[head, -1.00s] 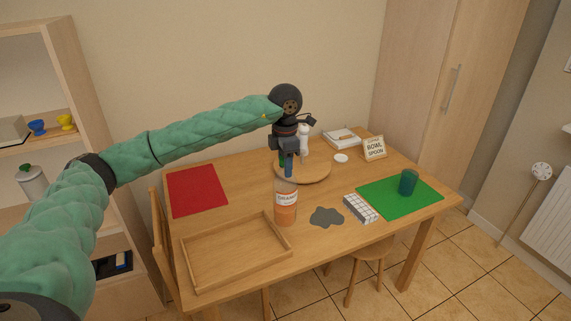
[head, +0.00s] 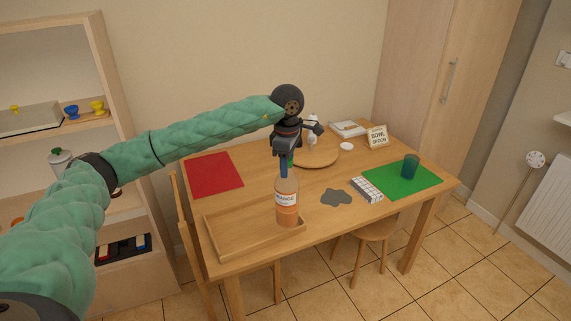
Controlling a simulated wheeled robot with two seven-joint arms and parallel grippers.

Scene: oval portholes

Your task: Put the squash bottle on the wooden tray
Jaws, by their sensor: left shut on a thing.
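The squash bottle (head: 287,205) is clear with orange liquid and a white label, and it is upright. My left gripper (head: 285,160) is above it, shut on its neck; the neck is partly hidden by the fingers. The wooden tray (head: 222,257) is a shallow rectangle with a raised rim at the table's front left. In the head view the bottle overlaps the tray's right end and hides part of its rim. I cannot tell how far its base is above the tray or table. My right gripper is not in view.
On the table (head: 262,180) are a red mat (head: 214,174), a round wooden board (head: 322,157), a grey patch (head: 336,197), a white tiled block (head: 367,189), a green mat (head: 400,180) with a teal cup (head: 411,166), and a sign (head: 377,137). A chair (head: 184,230) stands at left.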

